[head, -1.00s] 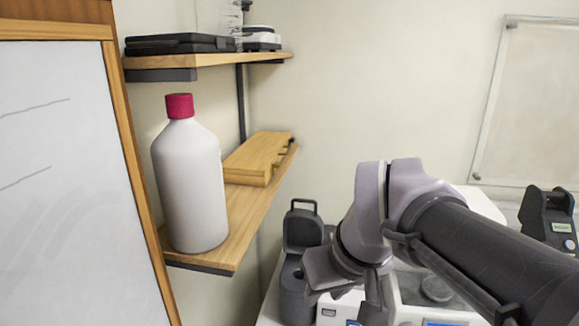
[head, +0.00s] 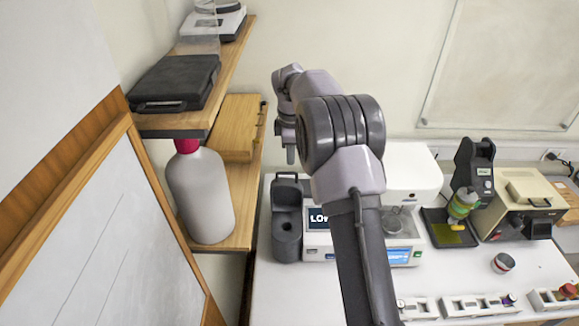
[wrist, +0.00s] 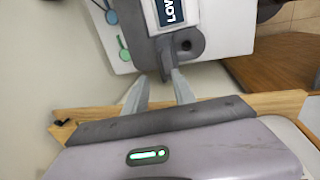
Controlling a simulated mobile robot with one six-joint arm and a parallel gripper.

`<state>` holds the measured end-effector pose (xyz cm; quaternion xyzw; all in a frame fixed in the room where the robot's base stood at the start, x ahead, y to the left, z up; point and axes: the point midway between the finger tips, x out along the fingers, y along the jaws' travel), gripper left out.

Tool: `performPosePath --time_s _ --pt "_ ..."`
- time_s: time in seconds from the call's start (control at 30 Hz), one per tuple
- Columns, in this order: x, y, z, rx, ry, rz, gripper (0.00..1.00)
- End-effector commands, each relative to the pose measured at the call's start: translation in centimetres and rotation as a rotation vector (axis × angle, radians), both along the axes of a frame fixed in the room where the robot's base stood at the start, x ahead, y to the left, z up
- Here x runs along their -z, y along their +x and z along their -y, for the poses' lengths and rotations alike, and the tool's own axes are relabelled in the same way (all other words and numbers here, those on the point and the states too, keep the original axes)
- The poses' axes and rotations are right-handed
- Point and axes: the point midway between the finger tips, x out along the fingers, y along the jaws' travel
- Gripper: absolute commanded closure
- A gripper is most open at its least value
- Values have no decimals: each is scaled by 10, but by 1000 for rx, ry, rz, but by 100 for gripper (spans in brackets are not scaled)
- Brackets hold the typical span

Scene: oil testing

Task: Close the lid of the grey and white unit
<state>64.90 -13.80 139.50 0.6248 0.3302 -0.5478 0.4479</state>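The grey and white unit (head: 318,243) stands on the white bench, with a dark grey section on its left and a display reading "LOW". Its dark grey lid (head: 285,191) stands raised at the back of that section, with the handle on top and the round opening in front uncovered. In the wrist view, the display (wrist: 171,12) and part of the dark section lie beyond the fingertips.
A wooden shelf (head: 243,213) with a white bottle (head: 200,195) stands close on the left. A white instrument (head: 413,170) is right of the unit, then a dark device (head: 474,166) and a beige box (head: 515,205). Several small modules line the front bench.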

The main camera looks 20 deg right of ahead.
Motion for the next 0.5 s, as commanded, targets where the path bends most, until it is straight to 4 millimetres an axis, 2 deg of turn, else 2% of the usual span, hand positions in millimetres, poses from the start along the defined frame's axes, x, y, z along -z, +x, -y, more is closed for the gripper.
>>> performPosePath --time_s 0.1,0.2,0.3,0.5 --pt "31 5 2 0 1 -3 68" --pt "53 9 4 0 1 -3 68" --pt "68 13 5 1 1 -1 68" --pt "82 16 6 2 1 1 68"
